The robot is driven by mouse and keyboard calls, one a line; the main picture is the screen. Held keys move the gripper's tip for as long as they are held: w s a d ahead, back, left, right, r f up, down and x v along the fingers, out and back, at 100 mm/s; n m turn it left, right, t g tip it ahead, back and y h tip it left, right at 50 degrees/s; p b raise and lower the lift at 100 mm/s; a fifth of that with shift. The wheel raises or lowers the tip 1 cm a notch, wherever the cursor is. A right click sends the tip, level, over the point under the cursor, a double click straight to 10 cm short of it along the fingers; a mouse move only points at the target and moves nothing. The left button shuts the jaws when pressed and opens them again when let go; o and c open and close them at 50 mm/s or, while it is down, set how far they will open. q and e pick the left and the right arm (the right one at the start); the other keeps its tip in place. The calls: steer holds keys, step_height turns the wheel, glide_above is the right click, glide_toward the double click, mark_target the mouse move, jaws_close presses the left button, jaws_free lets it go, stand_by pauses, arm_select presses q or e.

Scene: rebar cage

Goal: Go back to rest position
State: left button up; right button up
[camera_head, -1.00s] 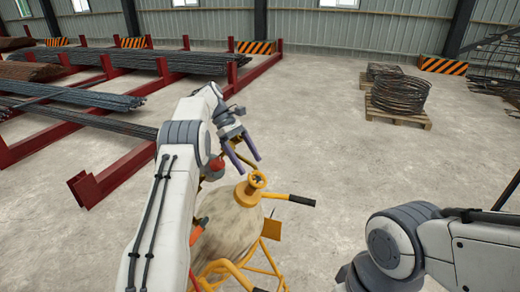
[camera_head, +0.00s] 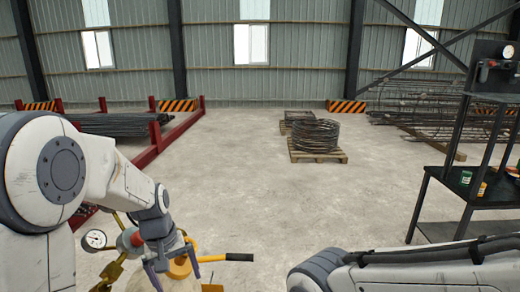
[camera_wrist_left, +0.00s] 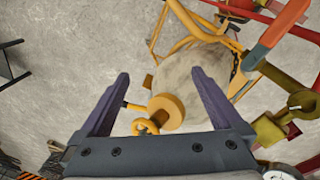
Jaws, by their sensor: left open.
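My left gripper (camera_head: 172,275) is low at the left in the head view, next to a yellow-topped cylinder valve (camera_head: 181,262) and a yellow cart with a black-ended handle (camera_head: 225,257). In the left wrist view its two purple fingers (camera_wrist_left: 157,105) are spread apart, with nothing held between them. Below them in that view are the yellow valve cap (camera_wrist_left: 165,111) and the rusty pale cylinder (camera_wrist_left: 197,70). My right arm crosses the bottom right of the head view; its gripper is out of the picture.
A pressure gauge (camera_head: 95,239) and brass fittings are close beside my left arm. A black shelf rack (camera_head: 478,200) stands at the right. A wire coil (camera_head: 315,135) sits on a pallet (camera_head: 318,157) ahead. The concrete floor between is clear.

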arm_select(q)
steer(key=s+d+f+m+t, duration=0.1)
steer(key=s+f+m+t, duration=0.1)
steer(key=s+m, duration=0.5)
steer(key=s+d+f+m+g+b, duration=0.1)
steer(key=s+d+f+m+b, duration=0.1)
steer(key=s+d+f+b, duration=0.2)
steer(key=s+d+f+m+g+b, duration=0.1)
steer(key=s+d+f+m+b, duration=0.2)
steer(key=s+d+b, duration=0.6)
steer(key=s+f+b, duration=0.1)
steer(key=s+f, duration=0.1)
steer(key=s, duration=0.1)
steer(key=shift+s+d+m+g+b, duration=0.2)
steer(key=shift+d+m+g+b, duration=0.1)
steer(key=shift+d+g+b, duration=0.1)
stand_by(0.8)
